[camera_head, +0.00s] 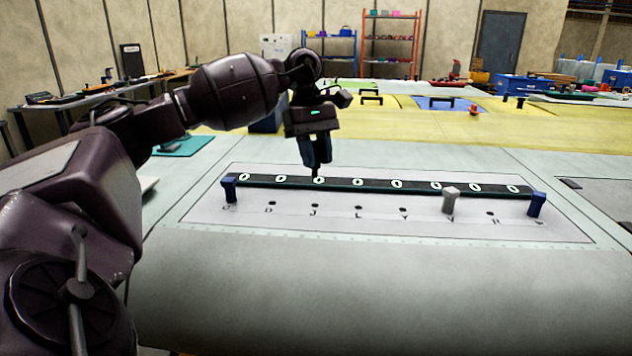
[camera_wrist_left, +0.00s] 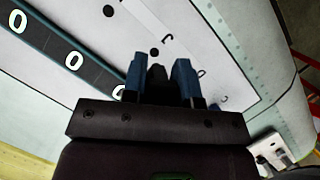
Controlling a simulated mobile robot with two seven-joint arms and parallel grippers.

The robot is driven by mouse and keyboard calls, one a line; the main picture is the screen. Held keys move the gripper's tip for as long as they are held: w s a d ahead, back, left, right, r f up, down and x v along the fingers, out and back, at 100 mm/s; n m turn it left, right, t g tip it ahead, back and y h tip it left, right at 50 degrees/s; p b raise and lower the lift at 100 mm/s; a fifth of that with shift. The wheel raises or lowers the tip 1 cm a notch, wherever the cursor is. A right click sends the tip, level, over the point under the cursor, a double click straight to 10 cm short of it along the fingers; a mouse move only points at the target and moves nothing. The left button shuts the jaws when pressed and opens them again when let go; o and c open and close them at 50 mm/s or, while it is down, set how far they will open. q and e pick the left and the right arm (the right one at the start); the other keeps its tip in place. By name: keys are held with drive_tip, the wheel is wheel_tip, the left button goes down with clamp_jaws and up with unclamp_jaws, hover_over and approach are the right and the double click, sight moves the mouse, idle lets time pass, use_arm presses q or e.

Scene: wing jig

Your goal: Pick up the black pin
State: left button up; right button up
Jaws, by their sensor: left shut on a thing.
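My left gripper (camera_head: 316,165) hangs fingers-down at the dark strip, left of its middle. In the left wrist view, a black pin (camera_wrist_left: 157,76) stands between the two blue fingers of this gripper (camera_wrist_left: 159,68), and the fingers are shut on it. Much of the pin is hidden by the fingers. My right gripper is not in view.
The dark strip (camera_head: 375,185) with white rings lies across the pale panel, with a blue block at its left end (camera_head: 230,188) and right end (camera_head: 536,204). A grey pin (camera_head: 451,200) stands in the lettered row of holes. The front of the wing surface (camera_head: 380,290) is clear.

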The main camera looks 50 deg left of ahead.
sight(317, 143)
use_arm(q)
wheel_tip(317, 143, up, 11)
drive_tip(key=shift+r, duration=0.15)
idle(0.5)
